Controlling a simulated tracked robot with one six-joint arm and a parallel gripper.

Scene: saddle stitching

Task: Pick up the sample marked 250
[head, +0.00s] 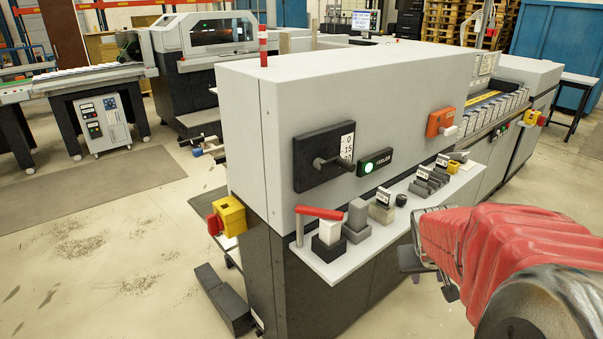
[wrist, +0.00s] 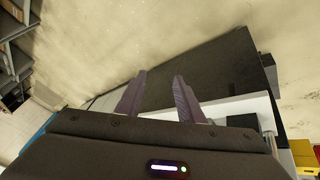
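Several small grey, white and black blocks stand in a row on the white shelf (head: 335,268) along the machine's side in the head view. Some carry small white labels, among them a grey block (head: 382,210) and a darker one (head: 420,186). The print is too small to read, so I cannot tell which is marked 250. My gripper (wrist: 160,79) is open in the wrist view, with nothing between its two fingers. In the head view it (head: 430,275) is partly hidden by my red-covered arm, beside and below the shelf's right part.
A red-handled lever (head: 320,212) rises at the shelf's left end. A yellow and red switch box (head: 229,216) juts from the machine (head: 330,90). A dark scale with a knob (head: 323,157) sits above the shelf. Open floor (head: 100,240) lies left of the machine.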

